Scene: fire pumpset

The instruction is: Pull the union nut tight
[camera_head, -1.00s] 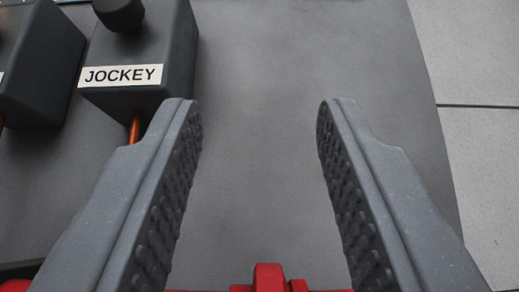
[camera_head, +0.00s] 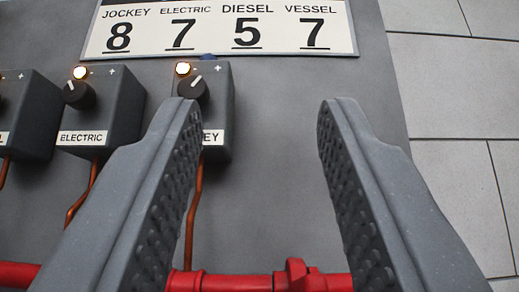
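My gripper (camera_head: 260,108) is open and empty, its two grey padded fingers wide apart in front of a grey panel. A red pipe (camera_head: 235,284) runs across the bottom of the view, beyond and below the fingertips in the picture. A red fitting with a raised lug (camera_head: 296,272) sits on this pipe, between the fingers and nearer the right one. It may be the union nut, but I cannot tell for sure. The lower part of the pipe and fitting is cut off by the picture edge.
The JOCKEY box (camera_head: 221,105) is partly behind my left finger. The ELECTRIC box (camera_head: 113,112) and another box (camera_head: 25,108) stand to its left, with copper tubes below. A number plate (camera_head: 220,28) reads 8, 7, 5, 7. Pale tiled wall (camera_head: 455,90) lies right.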

